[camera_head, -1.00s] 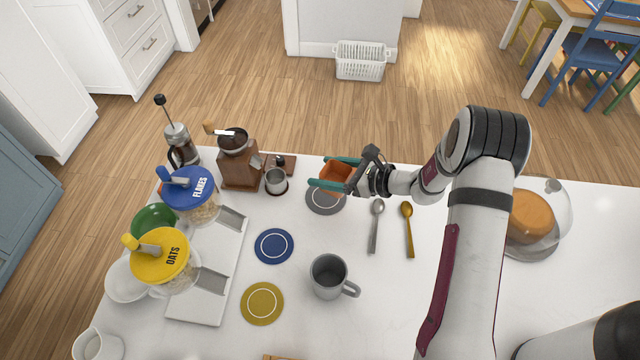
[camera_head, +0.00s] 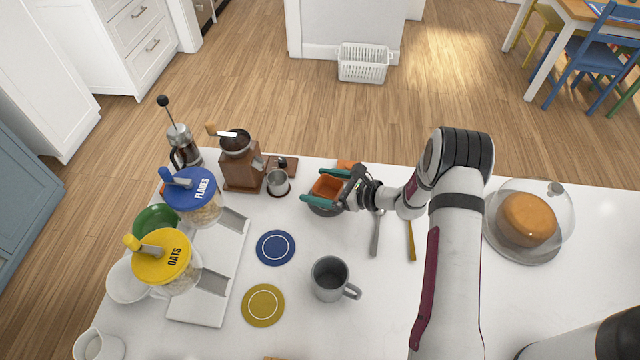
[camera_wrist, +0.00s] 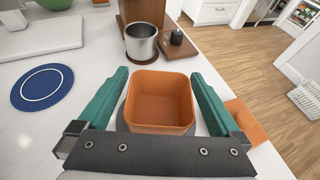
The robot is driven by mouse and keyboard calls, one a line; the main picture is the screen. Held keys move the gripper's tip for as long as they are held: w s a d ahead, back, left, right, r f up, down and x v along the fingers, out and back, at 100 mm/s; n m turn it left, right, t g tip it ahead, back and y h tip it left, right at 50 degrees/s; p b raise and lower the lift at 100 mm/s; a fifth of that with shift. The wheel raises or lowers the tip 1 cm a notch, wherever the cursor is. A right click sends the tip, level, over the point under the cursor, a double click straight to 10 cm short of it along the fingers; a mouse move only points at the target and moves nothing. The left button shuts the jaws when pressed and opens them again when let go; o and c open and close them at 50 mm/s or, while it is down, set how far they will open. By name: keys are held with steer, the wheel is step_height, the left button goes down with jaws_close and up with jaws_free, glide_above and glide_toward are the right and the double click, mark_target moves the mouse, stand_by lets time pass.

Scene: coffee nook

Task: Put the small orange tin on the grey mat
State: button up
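The small orange tin (camera_head: 327,187) is an open-topped square tin, upright between the teal fingers of my gripper (camera_head: 324,187). In the wrist view the tin (camera_wrist: 160,105) sits between both fingers (camera_wrist: 160,80), which lie close along its sides and appear shut on it. The grey mat (camera_head: 324,211) is a round disc below the tin, mostly hidden by the tin and fingers. Whether the tin's base touches the mat cannot be told.
Another orange object (camera_head: 346,165) lies behind my gripper near the counter's back edge. A metal cup (camera_head: 278,181) and wooden grinder (camera_head: 240,165) stand to the left. A blue mat (camera_head: 275,248), a yellow mat (camera_head: 262,305) and a grey mug (camera_head: 331,278) are nearer. Two spoons lie right.

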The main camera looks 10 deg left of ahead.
steer(key=shift+r, duration=0.1)
steer(key=shift+d+r, duration=0.2)
steer(key=shift+d, duration=0.1)
steer(key=v, duration=1.1)
steer(key=shift+s+d, duration=0.15)
steer(key=s+a+r+n+g+h, duration=0.2)
steer(key=s+r+n+g, duration=0.1)
steer(key=s+r+n, duration=0.5)
steer(key=s+a+r+n+g+h, duration=0.2)
steer(key=s+r+n+g, duration=0.2)
steer(key=s+r, duration=0.45)
steer(key=s+d+n+t+h, duration=0.1)
steer(key=s+d+n+h, duration=0.4)
steer(key=s, duration=0.8)
steer(key=shift+s+d+f+t+h, duration=0.3)
steer(key=shift+s+d+f+h, duration=0.15)
steer(key=shift+d+h, duration=0.4)
